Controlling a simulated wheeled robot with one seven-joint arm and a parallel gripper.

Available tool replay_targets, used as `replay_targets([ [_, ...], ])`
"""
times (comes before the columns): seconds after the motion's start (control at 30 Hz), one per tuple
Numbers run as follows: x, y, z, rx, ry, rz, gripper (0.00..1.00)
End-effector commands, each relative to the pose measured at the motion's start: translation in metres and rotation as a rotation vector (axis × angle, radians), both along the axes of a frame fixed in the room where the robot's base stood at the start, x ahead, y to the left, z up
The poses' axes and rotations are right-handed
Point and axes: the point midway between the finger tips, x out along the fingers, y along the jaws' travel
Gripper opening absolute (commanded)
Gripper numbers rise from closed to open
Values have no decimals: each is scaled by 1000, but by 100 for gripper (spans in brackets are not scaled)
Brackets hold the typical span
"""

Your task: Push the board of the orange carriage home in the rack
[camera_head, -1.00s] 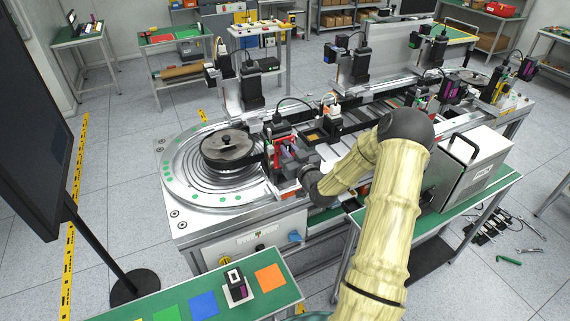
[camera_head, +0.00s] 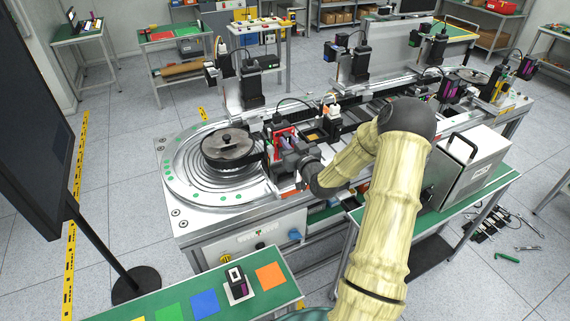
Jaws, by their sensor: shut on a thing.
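My gripper (camera_head: 284,155) is at the near side of the conveyor line, right of the round turntable, with my wrist coming in from the right. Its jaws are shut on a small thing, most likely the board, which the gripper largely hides. A red frame (camera_head: 284,131), which may be the rack, stands just behind the gripper. I cannot tell whether the board touches the frame or how deep it sits. A small orange-red patch (camera_head: 299,180) shows below my wrist; I cannot tell whether it is the orange carriage.
The turntable (camera_head: 228,148) with a dark disc lies left of the gripper. Dark station posts (camera_head: 251,88) stand behind. A grey metal case (camera_head: 468,170) is on the green bench at right. A green table (camera_head: 186,301) with coloured squares stands in front.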

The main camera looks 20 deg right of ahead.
Motion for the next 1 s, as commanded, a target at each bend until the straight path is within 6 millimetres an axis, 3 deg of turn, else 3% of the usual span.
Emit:
replay_targets([
  [0.5,0,0,27,-1,0,1,0],
  [1.0,0,0,28,0,0,0,0],
])
